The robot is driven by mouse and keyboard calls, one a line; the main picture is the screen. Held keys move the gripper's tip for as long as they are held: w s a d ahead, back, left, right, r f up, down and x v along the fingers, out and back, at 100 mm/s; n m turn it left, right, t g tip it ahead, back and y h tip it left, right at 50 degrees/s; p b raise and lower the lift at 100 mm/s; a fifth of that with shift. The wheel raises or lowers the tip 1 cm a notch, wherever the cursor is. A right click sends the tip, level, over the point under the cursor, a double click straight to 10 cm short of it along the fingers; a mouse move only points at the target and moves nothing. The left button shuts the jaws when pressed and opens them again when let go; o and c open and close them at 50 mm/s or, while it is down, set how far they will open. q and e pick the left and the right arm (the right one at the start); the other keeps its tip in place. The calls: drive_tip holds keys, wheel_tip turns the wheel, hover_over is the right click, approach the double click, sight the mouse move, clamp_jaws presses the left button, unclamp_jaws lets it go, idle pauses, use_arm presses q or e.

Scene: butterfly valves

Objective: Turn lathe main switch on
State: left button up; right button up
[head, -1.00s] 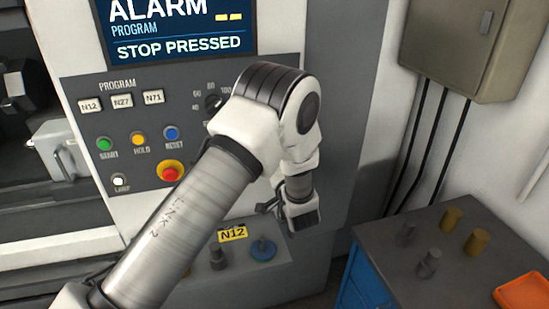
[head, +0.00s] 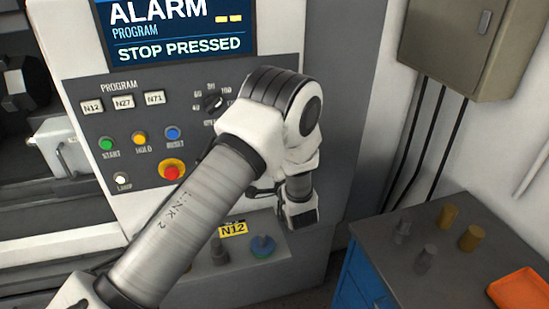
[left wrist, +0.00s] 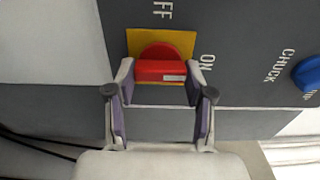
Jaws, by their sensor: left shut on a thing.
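The main switch is a red rotary knob (left wrist: 160,70) on a yellow plate (left wrist: 188,42) in the left wrist view. Its bar lies level in that picture, with a white mark at the right end, on the side of the ON label (left wrist: 206,62). The OFF label (left wrist: 162,9) is above the plate. My left gripper (left wrist: 160,76) is shut on the knob, one finger at each end of the bar. In the head view my left arm hides the switch. My right gripper is in neither view.
The lathe panel (head: 90,125) has buttons, a dial and a red stop button (head: 171,171); its screen (head: 180,28) reads ALARM, STOP PRESSED. A blue chuck knob (left wrist: 306,74) is right of the switch. A bench (head: 385,225) with several small parts and an orange tray (head: 520,288) stands right.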

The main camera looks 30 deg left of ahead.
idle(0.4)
use_arm(q)
drive_tip(key=o, duration=1.2)
drive_tip(key=shift+w, duration=0.1)
drive_tip(key=shift+c, duration=0.2)
drive_tip(key=v, duration=0.7)
drive_tip(key=shift+d, duration=0.2)
drive_tip(key=shift+a, duration=0.1)
